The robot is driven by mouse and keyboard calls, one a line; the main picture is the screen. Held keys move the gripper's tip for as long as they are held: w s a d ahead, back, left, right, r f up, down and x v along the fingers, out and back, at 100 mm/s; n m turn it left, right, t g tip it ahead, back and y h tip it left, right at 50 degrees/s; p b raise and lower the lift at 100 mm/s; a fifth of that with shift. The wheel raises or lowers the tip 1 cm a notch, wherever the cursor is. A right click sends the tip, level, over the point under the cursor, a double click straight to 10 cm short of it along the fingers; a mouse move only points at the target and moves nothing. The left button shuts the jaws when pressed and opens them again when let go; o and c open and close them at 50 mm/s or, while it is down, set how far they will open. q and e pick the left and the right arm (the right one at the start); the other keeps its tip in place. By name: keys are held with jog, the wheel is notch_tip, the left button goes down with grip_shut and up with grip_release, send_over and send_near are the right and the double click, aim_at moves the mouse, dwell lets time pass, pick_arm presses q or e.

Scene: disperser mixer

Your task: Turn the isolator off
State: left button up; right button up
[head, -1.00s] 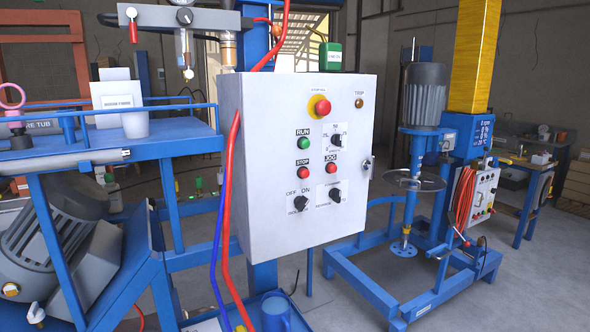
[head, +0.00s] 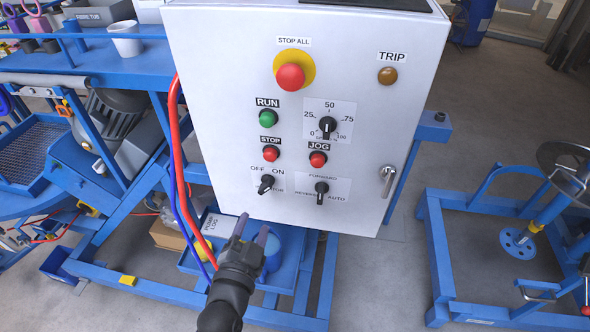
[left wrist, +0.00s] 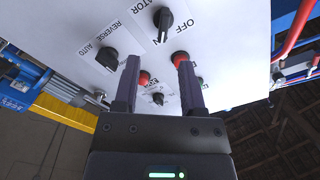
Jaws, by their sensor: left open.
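The isolator switch (head: 266,184) is a black rotary knob at the lower left of the white control panel (head: 220,120), under the words OFF and ON. Its handle looks slanted towards ON, though it is small. My left gripper (head: 252,228) is below the panel's lower edge, just under the isolator, apart from it. It is open and empty, fingers pointing up. In the left wrist view the gripper (left wrist: 157,68) shows two parted fingers, with the isolator knob (left wrist: 163,20) beyond their tips. My right gripper is not in view.
Beside the isolator are the forward/reverse selector (head: 321,188), the red STOP button (head: 270,153) and the red JOG button (head: 318,159). Red and blue hoses run down the panel's left side. A door handle (head: 388,178) sticks out at the right.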

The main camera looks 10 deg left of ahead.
aim_at(263, 192)
pick_arm(q)
jog(key=w+b, duration=0.1)
jog(key=w, duration=0.8)
jog(key=shift+w+a+r, duration=0.1)
jog(key=shift+w, duration=0.3)
jog(key=shift+c, duration=0.3)
grip_shut()
